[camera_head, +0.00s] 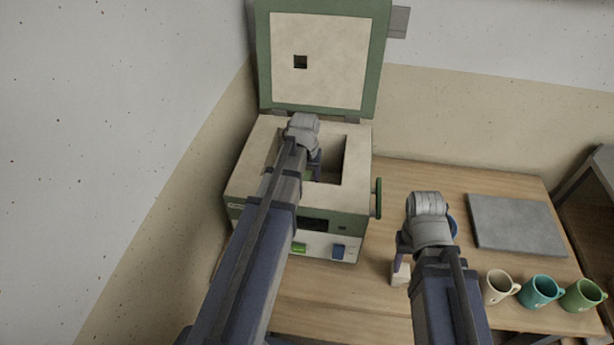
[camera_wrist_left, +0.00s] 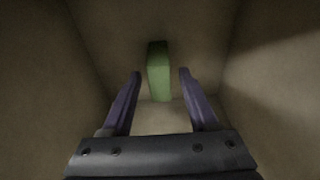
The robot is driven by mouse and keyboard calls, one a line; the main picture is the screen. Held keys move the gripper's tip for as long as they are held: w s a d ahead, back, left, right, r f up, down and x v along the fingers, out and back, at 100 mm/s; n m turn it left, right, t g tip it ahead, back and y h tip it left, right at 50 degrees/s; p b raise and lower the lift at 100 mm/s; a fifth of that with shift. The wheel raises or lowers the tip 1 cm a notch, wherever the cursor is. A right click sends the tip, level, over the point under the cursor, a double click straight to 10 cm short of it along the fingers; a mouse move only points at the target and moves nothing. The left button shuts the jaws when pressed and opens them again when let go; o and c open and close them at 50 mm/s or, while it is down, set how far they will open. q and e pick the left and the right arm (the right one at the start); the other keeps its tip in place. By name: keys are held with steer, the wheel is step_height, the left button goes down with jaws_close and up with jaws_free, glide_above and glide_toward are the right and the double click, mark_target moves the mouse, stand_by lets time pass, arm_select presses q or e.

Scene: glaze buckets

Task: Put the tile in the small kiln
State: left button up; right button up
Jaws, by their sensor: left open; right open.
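The small kiln (camera_head: 240,185) stands on the table with its lid (camera_head: 335,65) raised at the back and its chamber open at the top. My left gripper (camera_head: 312,175) reaches down into the chamber, and my arm hides part of the opening. In the left wrist view, a green tile (camera_wrist_left: 158,72) is inside the chamber, between the open fingers of my left gripper (camera_wrist_left: 160,82), with a gap on each side. Whether it rests on the chamber floor I cannot tell. My right gripper (camera_head: 399,262) is over the table to the right of the kiln, its fingers partly hidden by my wrist.
A small pale block (camera_head: 400,277) is by my right gripper. A blue object (camera_head: 454,227) is mostly hidden behind my right wrist. A grey slab (camera_head: 515,224) lies at the right. Beige (camera_head: 497,288), teal (camera_head: 538,291) and green (camera_head: 580,296) mugs stand along the front right.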

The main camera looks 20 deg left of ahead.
mark_target(306, 180)
arm_select(q)
step_height(306, 180, up, 12)
steer(key=s+p, duration=0.1)
steer(key=p, duration=1.1)
steer(key=shift+s+d, duration=0.25)
steer(key=shift+s, duration=0.1)
stand_by(0.4)
